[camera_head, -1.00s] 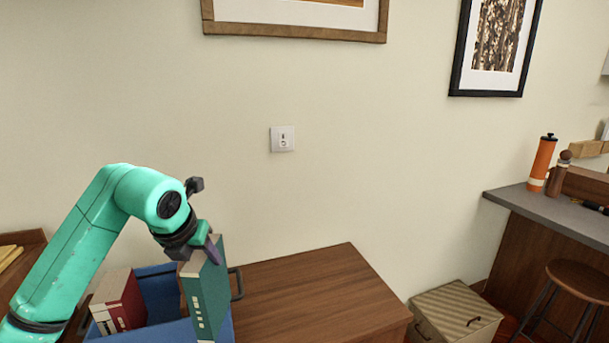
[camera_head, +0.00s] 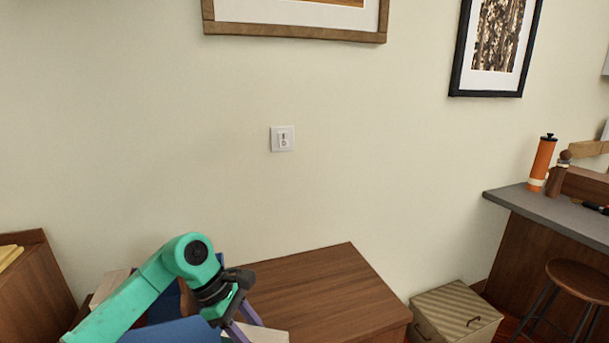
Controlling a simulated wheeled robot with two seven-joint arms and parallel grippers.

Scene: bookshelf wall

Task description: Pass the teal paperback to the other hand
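My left gripper (camera_head: 243,322) is low in the head view, in front of the wooden cabinet top. Its purple-grey fingers sit around a pale page block, which I take to be the edge of the teal paperback (camera_head: 270,335). The teal cover is not visible; most of the book is below the picture's lower edge or behind the fingers. My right gripper is not in view.
The wooden cabinet top (camera_head: 330,285) is clear to the right. A striped box (camera_head: 455,310), a stool (camera_head: 577,277) and a grey counter (camera_head: 550,212) stand farther right.

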